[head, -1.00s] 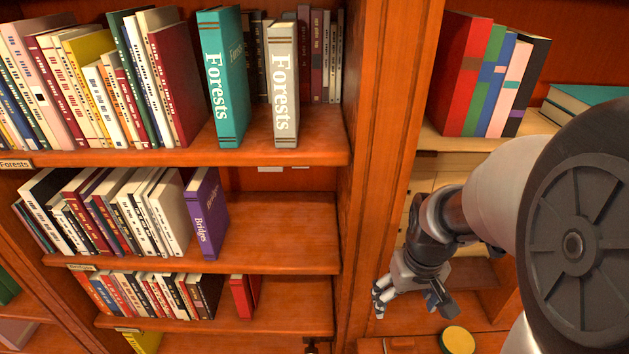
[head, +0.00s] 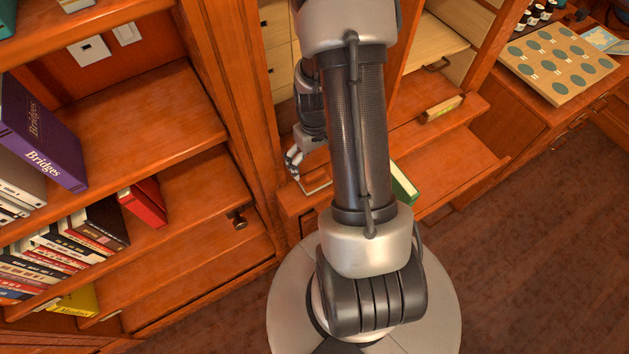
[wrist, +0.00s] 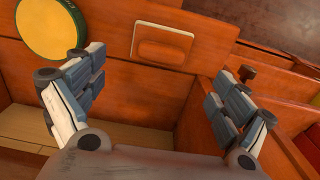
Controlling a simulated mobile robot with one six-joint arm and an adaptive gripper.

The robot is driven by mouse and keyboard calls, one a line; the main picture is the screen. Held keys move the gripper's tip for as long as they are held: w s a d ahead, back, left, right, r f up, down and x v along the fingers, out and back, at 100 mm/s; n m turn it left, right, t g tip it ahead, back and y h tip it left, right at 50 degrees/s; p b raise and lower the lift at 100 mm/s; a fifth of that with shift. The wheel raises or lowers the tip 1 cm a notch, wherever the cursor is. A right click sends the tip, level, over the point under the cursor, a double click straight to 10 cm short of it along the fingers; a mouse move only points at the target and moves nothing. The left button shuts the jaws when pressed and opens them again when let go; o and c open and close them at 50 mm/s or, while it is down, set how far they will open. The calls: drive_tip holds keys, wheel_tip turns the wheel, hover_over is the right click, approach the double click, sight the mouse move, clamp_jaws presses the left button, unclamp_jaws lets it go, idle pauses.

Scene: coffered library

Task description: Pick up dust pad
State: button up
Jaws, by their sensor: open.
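A round yellow pad with a dark green rim, which looks like the dust pad (wrist: 52,28), lies at the upper left of the wrist view, partly cut off by the frame. It is beyond and beside the left finger, apart from it. In the head view now I cannot see it; my arm covers part of that area. My gripper (wrist: 155,75) is open and empty, its fingers spread wide. In the head view my gripper (head: 293,163) is low by the wooden cabinet, left of my arm.
A raised orange-brown block (wrist: 164,43) on a flat panel lies ahead between the fingers. Wooden partitions are close to the right finger. Bookshelves with a purple book (head: 42,135) stand at left. A board with round discs (head: 560,62) lies at right. The floor (head: 540,250) is clear at right.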

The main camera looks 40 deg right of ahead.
sight(314, 173)
wheel_tip(314, 173, down, 7)
drive_tip(key=b, duration=0.2)
drive_tip(key=shift+s+a+b, duration=0.1)
drive_tip(key=shift+b, duration=0.3)
drive_tip(key=shift+r, duration=0.1)
drive_tip(key=shift+c, duration=0.4)
drive_tip(key=c, duration=1.2)
drive_tip(key=shift+s+a, duration=0.1)
drive_tip(key=shift+c, duration=0.4)
drive_tip(key=shift+r+p, duration=0.3)
drive_tip(key=shift+r, duration=0.2)
drive_tip(key=c, duration=0.6)
wheel_tip(314, 173, up, 19)
drive_tip(key=p, duration=0.6)
